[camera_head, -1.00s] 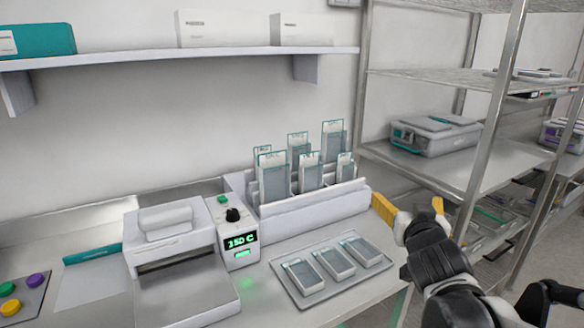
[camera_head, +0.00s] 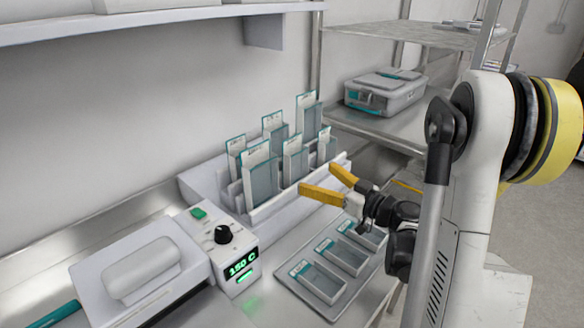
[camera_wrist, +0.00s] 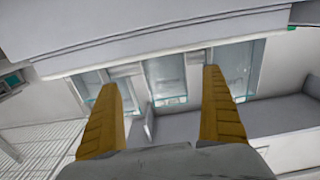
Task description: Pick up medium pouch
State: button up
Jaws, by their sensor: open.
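Several clear pouches with white and teal tops stand upright in two rows in a white rack (camera_head: 285,203). The front row has a large pouch (camera_head: 262,182) at left, a mid-sized pouch (camera_head: 293,163), which looks like the medium one, and a narrower pouch (camera_head: 325,147) at right. My gripper (camera_head: 320,182) is open and empty, just in front of the rack, its yellow fingers pointing toward the front row. In the wrist view, a clear pouch (camera_wrist: 165,76) shows between the spread fingers (camera_wrist: 159,82); I cannot tell which size it is.
Three flat pouches lie on a grey tray (camera_head: 345,309) below my gripper. A sealer with a dial and a green "150 C" display (camera_head: 240,264) stands left of the rack. Metal shelving with a grey case (camera_head: 385,95) is behind at right. A wall shelf (camera_head: 150,22) runs above.

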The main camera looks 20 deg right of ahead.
aim_at(300, 171)
jog(key=b+x, duration=0.1)
jog(key=x, duration=0.2)
jog(key=b+x, duration=0.1)
jog(key=x, duration=0.2)
jog(key=shift+a+f, duration=0.1)
jog(key=shift+a, duration=0.35)
jog(key=shift+w, duration=0.15)
jog(key=c, duration=0.9)
